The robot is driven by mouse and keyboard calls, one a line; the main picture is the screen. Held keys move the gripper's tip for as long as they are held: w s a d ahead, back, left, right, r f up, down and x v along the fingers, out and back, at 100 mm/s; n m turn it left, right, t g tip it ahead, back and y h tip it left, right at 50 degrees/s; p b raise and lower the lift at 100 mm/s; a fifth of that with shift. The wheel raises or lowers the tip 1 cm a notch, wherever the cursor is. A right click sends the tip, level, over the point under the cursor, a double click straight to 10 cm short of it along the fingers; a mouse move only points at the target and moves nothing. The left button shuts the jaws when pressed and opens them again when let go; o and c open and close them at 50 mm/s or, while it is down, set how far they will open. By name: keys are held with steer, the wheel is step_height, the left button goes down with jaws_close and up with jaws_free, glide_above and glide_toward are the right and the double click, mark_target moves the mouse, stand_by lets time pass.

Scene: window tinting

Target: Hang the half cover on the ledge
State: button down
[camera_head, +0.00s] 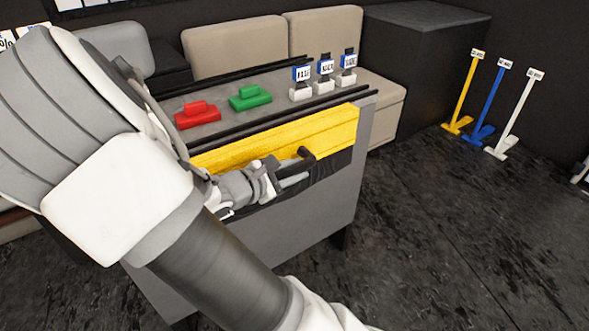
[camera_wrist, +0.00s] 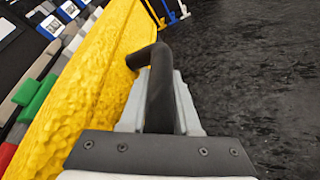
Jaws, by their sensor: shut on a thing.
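A yellow, rough-surfaced strip (camera_head: 325,128) runs along the near side of the grey bench, just below its top; it also fills the left of the wrist view (camera_wrist: 95,85). A black piece (camera_head: 335,165) shows below it, partly hidden by my gripper. I cannot tell for sure which of these is the half cover and which the ledge. My gripper (camera_head: 275,178) is at the near side of the bench, in front of the strip. In the wrist view its fingers (camera_wrist: 160,105) are shut on a black bent handle (camera_wrist: 160,80), whose tip reaches towards the yellow strip.
Beige seats (camera_head: 235,45) stand behind. Yellow, blue and white upright tools (camera_head: 485,100) stand on the right. The dark floor between is clear.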

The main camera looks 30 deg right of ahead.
steer(key=shift+r+p, duration=3.05)
steer(key=shift+a, duration=0.15)
